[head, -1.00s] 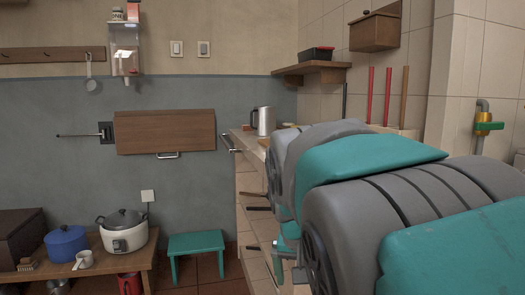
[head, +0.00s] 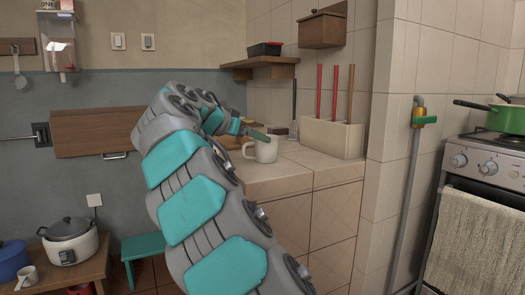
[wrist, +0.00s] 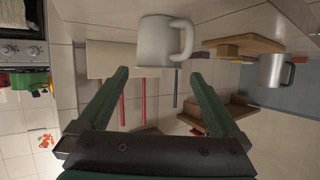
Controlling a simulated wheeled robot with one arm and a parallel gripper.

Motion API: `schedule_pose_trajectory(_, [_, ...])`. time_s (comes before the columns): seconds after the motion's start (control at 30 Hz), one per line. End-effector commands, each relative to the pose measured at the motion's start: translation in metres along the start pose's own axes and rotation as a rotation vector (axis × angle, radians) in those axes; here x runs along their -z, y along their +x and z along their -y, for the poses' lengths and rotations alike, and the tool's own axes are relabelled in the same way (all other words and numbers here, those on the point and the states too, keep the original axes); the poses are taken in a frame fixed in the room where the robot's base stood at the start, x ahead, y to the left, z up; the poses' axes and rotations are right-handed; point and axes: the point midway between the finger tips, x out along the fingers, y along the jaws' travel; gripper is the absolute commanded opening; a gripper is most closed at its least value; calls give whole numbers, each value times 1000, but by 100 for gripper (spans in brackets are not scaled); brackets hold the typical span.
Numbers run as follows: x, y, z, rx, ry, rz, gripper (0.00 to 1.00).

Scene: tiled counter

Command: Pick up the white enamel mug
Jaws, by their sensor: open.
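A white mug (head: 266,150) stands upright on the tiled counter, its handle to the left in the head view. The wrist view, which looks upside down, shows the mug (wrist: 156,42) with its handle to the right. My gripper (wrist: 160,75) is open and empty, its two teal fingers spread, and the mug lies just beyond the fingertips, roughly centred. In the head view my gripper (head: 250,131) is beside the mug's upper left rim; whether it touches cannot be told.
A cream box (head: 331,136) with red and brown sticks stands behind the mug. A wall shelf (head: 264,61) hangs above. The stove (head: 490,160) is at right.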

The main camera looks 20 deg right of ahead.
Motion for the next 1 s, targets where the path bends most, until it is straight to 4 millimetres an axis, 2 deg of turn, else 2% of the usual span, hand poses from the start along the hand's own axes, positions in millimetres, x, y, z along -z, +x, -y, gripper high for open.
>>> schedule_pose_trajectory(0.37, [0,32,-1,-2,1,-2,100])
schedule_pose_trajectory(0.7, [-2,76,-2,-2,2,0,100])
schedule_pose_trajectory(0.9, [-2,76,-2,-1,2,-1,100])
schedule_pose_trajectory(1.0, [-2,76,-2,-1,1,-1,91])
